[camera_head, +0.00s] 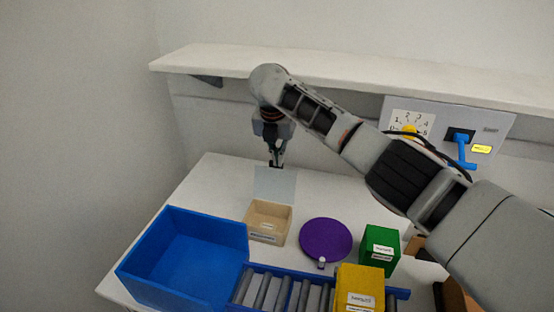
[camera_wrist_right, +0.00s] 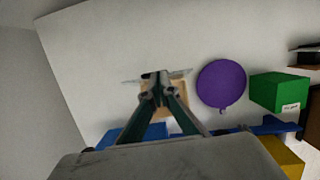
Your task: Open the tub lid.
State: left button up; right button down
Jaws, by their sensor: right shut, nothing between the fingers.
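The tub (camera_head: 268,221) is a small tan box with a label on its front, standing on the white table. Its pale grey lid (camera_head: 275,185) stands up at the tub's back edge, and the tub's opening shows. In the right wrist view the lid (camera_wrist_right: 129,82) appears nearly edge-on, as a thin strip behind the fingertips, and the tub (camera_wrist_right: 178,110) is partly hidden by my fingers. My right gripper (camera_head: 276,164) is shut and empty, pointing down at the lid's top edge; I cannot tell whether it touches. It also shows in the wrist view (camera_wrist_right: 158,76). My left gripper is out of view.
A blue bin (camera_head: 185,257) stands left of the tub, beside a roller conveyor (camera_head: 272,289). A purple disc (camera_head: 326,239), a green box (camera_head: 380,250) and a yellow box (camera_head: 360,284) are to the right. A shelf (camera_head: 210,60) and switch panel (camera_head: 487,123) are behind.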

jog(key=shift+w+d+f, duration=0.1)
jog(key=shift+w+d, duration=0.1)
jog(key=shift+w, duration=0.1)
dwell(0.4)
